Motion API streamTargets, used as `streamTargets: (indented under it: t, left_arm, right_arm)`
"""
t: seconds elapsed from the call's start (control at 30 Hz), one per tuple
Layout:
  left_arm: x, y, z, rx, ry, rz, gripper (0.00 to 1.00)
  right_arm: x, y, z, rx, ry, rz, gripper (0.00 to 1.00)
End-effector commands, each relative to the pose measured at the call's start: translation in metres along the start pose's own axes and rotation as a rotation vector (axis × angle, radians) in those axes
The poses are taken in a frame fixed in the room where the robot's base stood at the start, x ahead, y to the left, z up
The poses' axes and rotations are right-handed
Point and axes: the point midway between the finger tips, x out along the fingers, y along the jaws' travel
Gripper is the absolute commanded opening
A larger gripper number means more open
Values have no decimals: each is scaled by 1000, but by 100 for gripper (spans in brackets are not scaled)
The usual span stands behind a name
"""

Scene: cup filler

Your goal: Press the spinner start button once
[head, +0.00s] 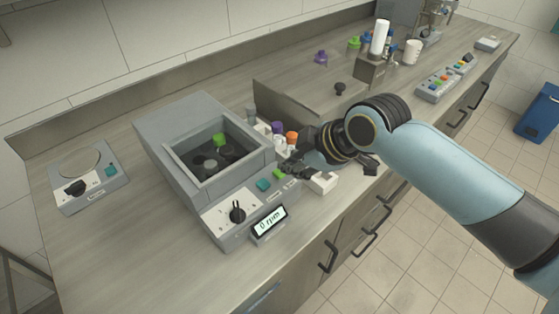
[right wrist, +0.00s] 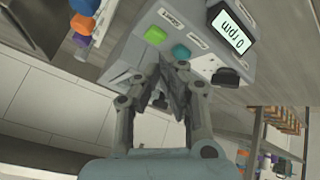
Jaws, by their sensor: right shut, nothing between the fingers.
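The spinner (head: 160,130) is a grey box with an open square well on top. Its sloped front panel carries a black knob (head: 238,212), a teal button (head: 263,184) and a green button (head: 279,173). In the right wrist view the green button (right wrist: 155,35) and teal button (right wrist: 180,52) lie just beyond the fingertips. A display (head: 268,222) reads 0 rpm. My right gripper (head: 283,167) is shut and empty, its tips close by the green button; I cannot tell whether they touch. My left gripper is out of view.
Capped tubes (head: 291,139) stand right behind my right gripper. A small grey device (head: 88,180) with a round plate stands at the left. A button panel (head: 440,83) lies at the far right. The counter in front of the spinner is clear.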

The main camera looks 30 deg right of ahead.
Motion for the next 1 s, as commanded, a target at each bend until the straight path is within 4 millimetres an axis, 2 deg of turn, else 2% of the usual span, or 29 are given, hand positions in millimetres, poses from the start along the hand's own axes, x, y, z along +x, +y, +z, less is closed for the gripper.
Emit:
streamTargets:
  t: [0.03,0.1,0.3,0.77,1.0]
  left_arm:
    - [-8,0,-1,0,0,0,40]
    - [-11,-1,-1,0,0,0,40]
    - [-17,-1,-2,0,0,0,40]
    - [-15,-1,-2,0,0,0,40]
    - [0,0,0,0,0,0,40]
  right_arm:
    - [-7,14,-16,-57,33,12,0]
    - [-12,26,-32,-127,73,26,0]
    - [-21,44,-56,-244,133,54,0]
    - [-20,46,-58,-260,142,57,0]
    - [-8,40,-50,-260,141,57,0]
